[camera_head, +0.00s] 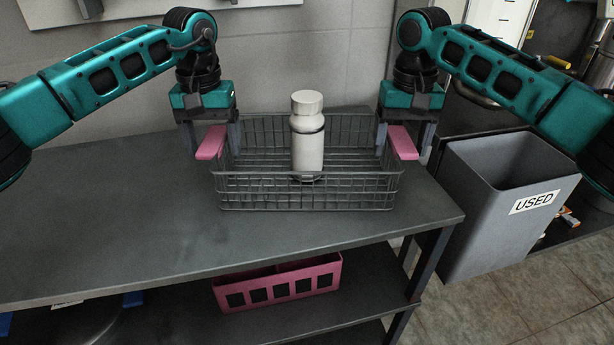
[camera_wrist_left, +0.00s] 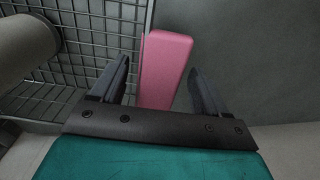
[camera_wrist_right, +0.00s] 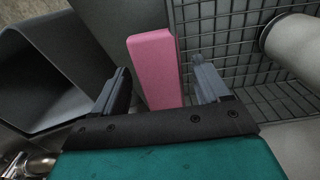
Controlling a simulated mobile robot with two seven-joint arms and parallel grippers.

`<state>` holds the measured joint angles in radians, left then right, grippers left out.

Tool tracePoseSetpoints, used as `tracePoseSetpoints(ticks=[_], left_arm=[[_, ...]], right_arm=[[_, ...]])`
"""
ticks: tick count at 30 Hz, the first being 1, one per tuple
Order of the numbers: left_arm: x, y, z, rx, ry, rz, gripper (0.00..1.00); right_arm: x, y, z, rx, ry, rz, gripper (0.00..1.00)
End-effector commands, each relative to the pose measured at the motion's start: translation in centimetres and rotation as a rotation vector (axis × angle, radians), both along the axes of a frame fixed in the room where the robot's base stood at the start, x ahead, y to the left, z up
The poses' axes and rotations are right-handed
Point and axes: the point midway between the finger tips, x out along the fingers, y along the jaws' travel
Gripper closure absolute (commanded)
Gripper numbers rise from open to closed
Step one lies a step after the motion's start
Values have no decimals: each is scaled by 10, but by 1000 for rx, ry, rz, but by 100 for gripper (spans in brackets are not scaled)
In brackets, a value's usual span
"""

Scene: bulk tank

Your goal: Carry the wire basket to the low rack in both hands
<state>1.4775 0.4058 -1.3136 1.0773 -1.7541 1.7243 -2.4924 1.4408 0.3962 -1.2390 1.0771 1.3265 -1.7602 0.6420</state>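The grey wire basket (camera_head: 306,192) sits on the dark tabletop with a white bottle (camera_head: 307,140) standing upright inside it. It has a pink handle on each side, a left one (camera_head: 211,143) and a right one (camera_head: 402,143). My left gripper (camera_head: 207,138) is over the left handle; in the left wrist view its fingers (camera_wrist_left: 158,85) are apart on either side of the pink bar, with gaps. My right gripper (camera_head: 406,138) is over the right handle; in the right wrist view its fingers (camera_wrist_right: 165,82) are also apart around the bar. Both grippers look open. I cannot identify the low rack for certain.
A grey bin labelled USED (camera_head: 505,200) stands right of the table (camera_head: 110,220). A pink box (camera_head: 278,284) sits on the shelf below. The wall is close behind the basket. The tabletop to the left is clear; tiled floor (camera_head: 480,315) shows at lower right.

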Motion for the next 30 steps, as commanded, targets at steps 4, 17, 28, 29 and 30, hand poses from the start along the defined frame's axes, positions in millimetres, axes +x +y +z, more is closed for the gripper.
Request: tracePoseSetpoints(ticks=[4, 17, 28, 29, 30], left_arm=[[0, -1, 0, -1, 0, -2, 25], [1, -1, 62, -2, -5, -1, 25], [0, -1, 116, -1, -1, 0, 25], [0, -1, 118, -1, -1, 0, 25], [0, -1, 120, -1, -1, -1, 25]], right_arm=[[0, 1, 0, 2, 0, 2, 25], [0, 2, 0, 2, 0, 3, 25], [0, 2, 0, 3, -1, 3, 25], [0, 2, 1, 3, -1, 3, 25], [0, 2, 3, 3, -1, 3, 25]])
